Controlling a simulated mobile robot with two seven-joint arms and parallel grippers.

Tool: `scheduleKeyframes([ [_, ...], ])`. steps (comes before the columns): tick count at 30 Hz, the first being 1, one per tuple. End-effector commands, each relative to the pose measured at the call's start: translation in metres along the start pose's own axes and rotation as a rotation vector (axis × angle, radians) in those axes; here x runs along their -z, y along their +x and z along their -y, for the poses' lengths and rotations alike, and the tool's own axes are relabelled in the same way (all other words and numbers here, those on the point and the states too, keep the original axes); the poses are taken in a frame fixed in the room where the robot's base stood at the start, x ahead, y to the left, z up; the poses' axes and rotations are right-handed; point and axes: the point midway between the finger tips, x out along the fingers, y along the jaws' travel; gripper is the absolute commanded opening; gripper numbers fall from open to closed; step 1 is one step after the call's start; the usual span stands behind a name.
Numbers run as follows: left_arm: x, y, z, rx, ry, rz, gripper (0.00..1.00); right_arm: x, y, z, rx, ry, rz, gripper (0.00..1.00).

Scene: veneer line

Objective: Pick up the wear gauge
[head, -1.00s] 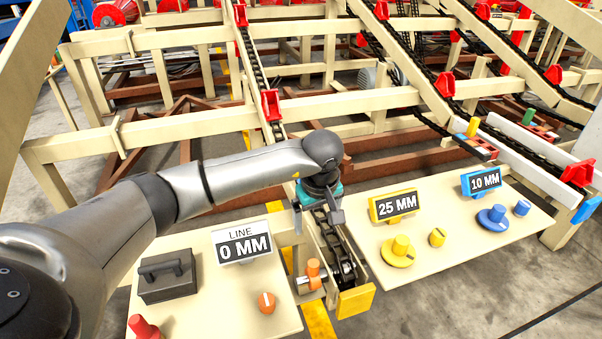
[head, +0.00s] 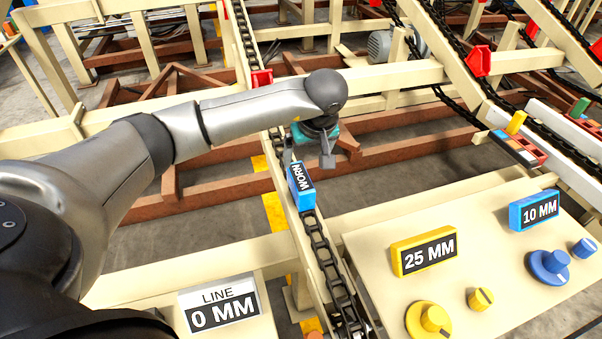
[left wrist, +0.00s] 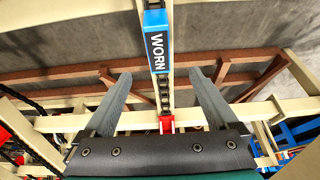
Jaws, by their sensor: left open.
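The wear gauge (head: 301,187) is a blue block with a black label reading WORN. It sits on the chain rail just below my left gripper in the head view. My left gripper (head: 308,156) is open and empty, with its fingers close to the gauge's upper end. In the left wrist view, the gauge (left wrist: 156,50) lies ahead of the open fingers of my left gripper (left wrist: 160,78), roughly centred between them. I cannot tell the exact gap. My right gripper is not in view.
The chain (head: 325,262) runs along a beige rail. At right, a beige panel holds a yellow 25 MM sign (head: 424,251), a blue 10 MM sign (head: 534,210) and several knobs. A LINE 0 MM sign (head: 219,303) stands at lower left. Beige beams cross behind.

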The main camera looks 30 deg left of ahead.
Motion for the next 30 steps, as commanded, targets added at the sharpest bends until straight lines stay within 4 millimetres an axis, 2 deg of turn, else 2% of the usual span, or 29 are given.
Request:
scheduleKeyframes([
  [8,-0.002,0.031,0.000,0.002,-0.001,0.002,0.93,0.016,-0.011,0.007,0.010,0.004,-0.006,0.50],
  [24,-0.001,0.089,0.000,0.001,-0.001,0.001,0.93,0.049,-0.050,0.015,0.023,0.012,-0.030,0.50],
  [30,-0.001,0.099,0.000,0.000,0.000,0.001,0.93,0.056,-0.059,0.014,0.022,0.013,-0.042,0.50],
])
